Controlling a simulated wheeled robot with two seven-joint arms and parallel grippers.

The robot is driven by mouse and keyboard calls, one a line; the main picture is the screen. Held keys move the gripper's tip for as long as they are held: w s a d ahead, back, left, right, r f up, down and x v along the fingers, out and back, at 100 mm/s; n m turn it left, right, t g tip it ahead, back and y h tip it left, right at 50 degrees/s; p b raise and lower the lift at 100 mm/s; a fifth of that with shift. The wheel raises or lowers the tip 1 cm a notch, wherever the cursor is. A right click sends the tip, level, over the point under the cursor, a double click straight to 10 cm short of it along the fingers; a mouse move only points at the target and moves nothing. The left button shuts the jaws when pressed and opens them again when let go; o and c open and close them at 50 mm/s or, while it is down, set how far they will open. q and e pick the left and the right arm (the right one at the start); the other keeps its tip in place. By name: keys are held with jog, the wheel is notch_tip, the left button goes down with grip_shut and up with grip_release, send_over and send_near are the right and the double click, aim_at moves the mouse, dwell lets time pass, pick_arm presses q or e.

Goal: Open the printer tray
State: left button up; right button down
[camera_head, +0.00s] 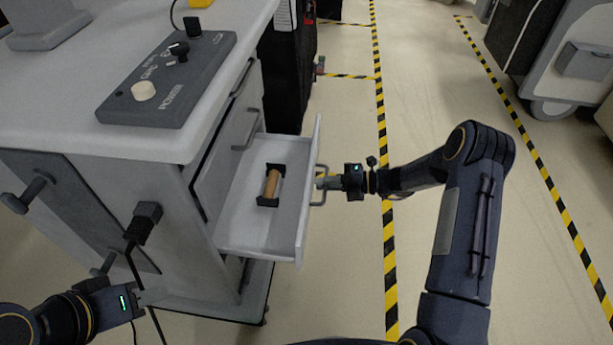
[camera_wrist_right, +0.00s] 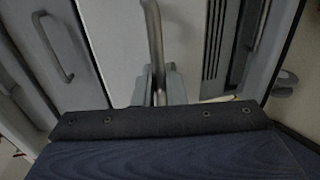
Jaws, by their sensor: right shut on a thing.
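A light grey drawer (camera_head: 228,222), which I take for the printer tray, is pulled out from the cart, its front panel (camera_head: 310,165) standing well clear of the body. A brown cylinder (camera_head: 270,183) rests in a black holder inside it. My right gripper (camera_head: 326,183) is shut on the drawer's handle (camera_head: 318,199). In the right wrist view the handle (camera_wrist_right: 154,40) runs down between the gripper fingers (camera_wrist_right: 160,88). My left gripper (camera_head: 139,300) is low beside the cart's near side, apart from the drawer; its finger opening is unclear.
The cart (camera_head: 75,130) carries a control box (camera_head: 168,80) with knobs on top. Shut drawers with handles (camera_head: 242,77) sit beyond the open one. A black plug with a cable (camera_head: 143,220) is on the near side. Floor (camera_head: 440,85) to the right is clear, with striped tape.

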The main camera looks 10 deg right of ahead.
jog(key=shift+f+v, duration=0.2)
jog(key=shift+v, duration=0.85)
jog(key=shift+s, duration=0.1)
jog(key=c, duration=1.7)
grip_release()
jog(key=p+v, duration=0.2)
jog(key=v, duration=0.5)
jog(key=shift+s+d, duration=0.1)
jog(key=shift+d, duration=0.3)
jog(key=shift+r, duration=0.1)
